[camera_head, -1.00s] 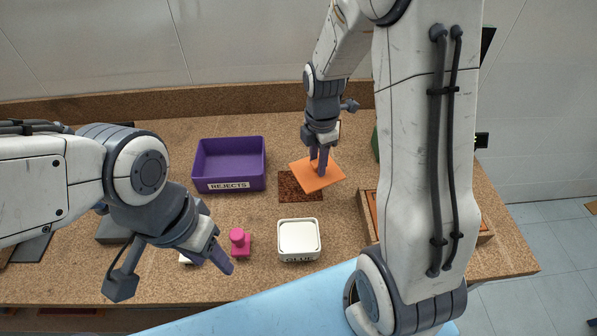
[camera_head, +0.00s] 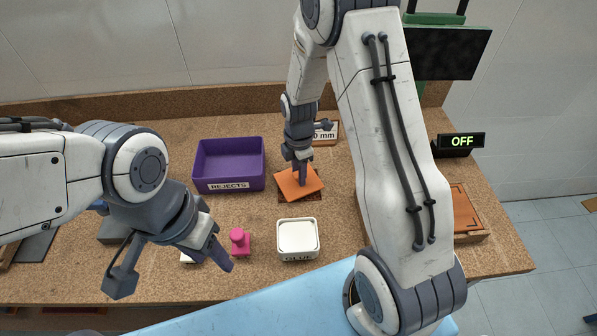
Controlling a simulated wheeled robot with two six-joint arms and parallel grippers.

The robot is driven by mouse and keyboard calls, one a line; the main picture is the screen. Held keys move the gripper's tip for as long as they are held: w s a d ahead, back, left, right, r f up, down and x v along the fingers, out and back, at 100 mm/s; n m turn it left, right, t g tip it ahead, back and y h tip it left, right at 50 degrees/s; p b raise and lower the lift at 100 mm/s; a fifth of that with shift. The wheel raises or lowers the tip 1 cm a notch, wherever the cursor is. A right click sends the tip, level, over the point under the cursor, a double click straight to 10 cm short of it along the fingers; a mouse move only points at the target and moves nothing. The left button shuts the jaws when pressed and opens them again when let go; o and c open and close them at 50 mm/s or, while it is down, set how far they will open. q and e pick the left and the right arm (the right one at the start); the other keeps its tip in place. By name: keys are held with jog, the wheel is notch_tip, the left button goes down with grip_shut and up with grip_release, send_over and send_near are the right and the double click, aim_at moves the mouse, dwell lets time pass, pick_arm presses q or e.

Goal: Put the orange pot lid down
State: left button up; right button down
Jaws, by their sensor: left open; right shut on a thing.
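The orange pot lid (camera_head: 309,189) is a flat orange square, turned at an angle, over a dark brown mat (camera_head: 285,199) right of the purple bin. My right gripper (camera_head: 301,180) is shut on the lid from above. The lid hides most of the mat, and I cannot tell whether it touches it. My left gripper (camera_head: 221,258) is open and empty at the front left, near a pink stamp-like piece (camera_head: 240,241).
A purple bin (camera_head: 228,166) labelled REJECTS stands left of the lid. An orange-topped wooden tray (camera_head: 469,213) and an OFF display (camera_head: 461,141) are at right.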

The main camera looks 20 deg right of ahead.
jog(key=c, duration=0.5)
grip_release()
jog(key=shift+f, duration=0.15)
jog(key=shift+c, duration=0.2)
notch_tip(320, 180, up, 12)
jog(key=s+a+r+m, duration=0.5)
jog(key=s+a, duration=0.4)
jog(key=a, duration=0.1)
jog(key=s+a+m, duration=0.2)
jog(key=s+m, duration=0.1)
jog(key=s, duration=0.4)
jog(key=s+a+m+y, duration=0.1)
jog(key=s+m, duration=0.3)
jog(key=s, duration=0.4)
jog(key=shift+s+a+r+b, duration=0.15)
jog(key=shift+a+r+b, duration=0.2)
jog(key=shift+r, duration=0.1)
jog(key=shift+a, duration=0.1)
